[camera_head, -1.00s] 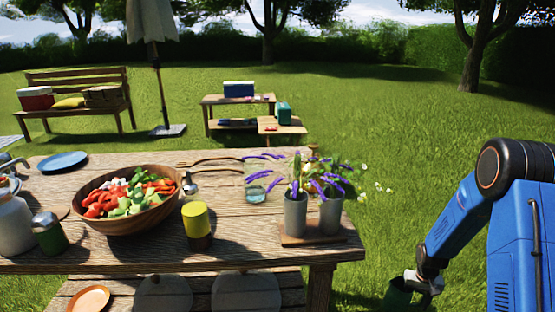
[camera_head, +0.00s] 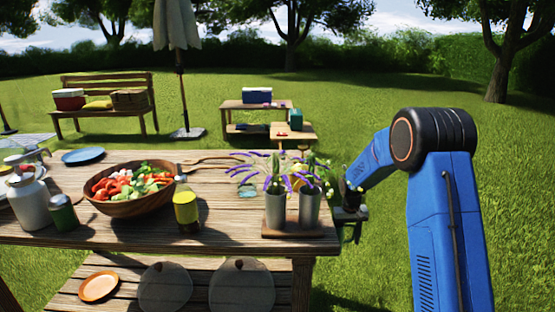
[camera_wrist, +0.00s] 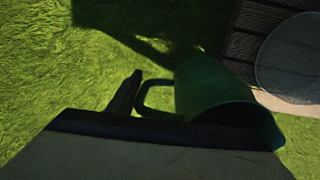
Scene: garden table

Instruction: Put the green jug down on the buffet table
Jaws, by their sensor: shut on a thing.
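The green jug (camera_wrist: 205,85) is close below my wrist, with its handle towards the left and its dark mouth at the lower right. My gripper (camera_wrist: 128,95) is shut on it; the exact contact is dark and partly hidden. In the head view my gripper (camera_head: 350,214) is just off the right end of the wooden table (camera_head: 225,222), which bears a salad bowl and other tableware. The jug is hard to make out there, dark against the grass. The jug is over grass, apart from the table top.
Two grey flower pots (camera_head: 275,210) stand on a board (camera_head: 290,231) at the table's right end, close to my gripper. A yellow-banded jar (camera_head: 186,208) and a salad bowl (camera_head: 135,202) are further left. The table's front middle has bare room.

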